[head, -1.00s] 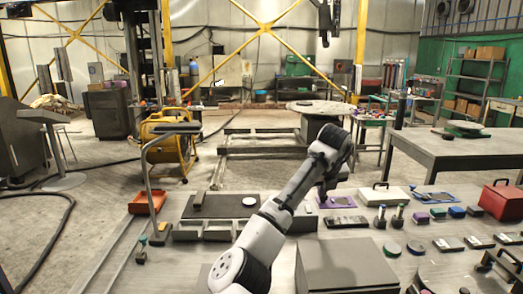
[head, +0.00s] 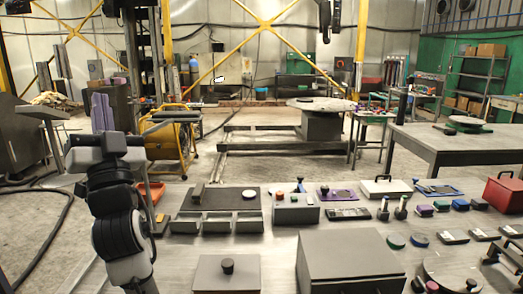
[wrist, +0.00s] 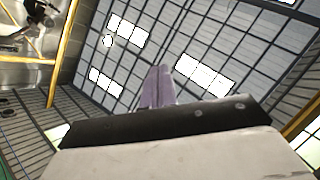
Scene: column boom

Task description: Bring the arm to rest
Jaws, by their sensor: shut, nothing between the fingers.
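My gripper (head: 103,112) is at the left of the head view, raised above the table with its purple fingers pointing up. The fingers are together with nothing between them. My arm is folded upright below it, at the table's left side. In the wrist view the shut purple fingers (wrist: 158,87) point toward the ceiling and its bright windows, and touch nothing.
The table (head: 275,245) holds a dark tray with bins (head: 232,200), a grey box (head: 345,262), a lidded box with a knob (head: 226,275), a red case (head: 503,195) and several small parts. A yellow reel (head: 172,140) stands behind my arm.

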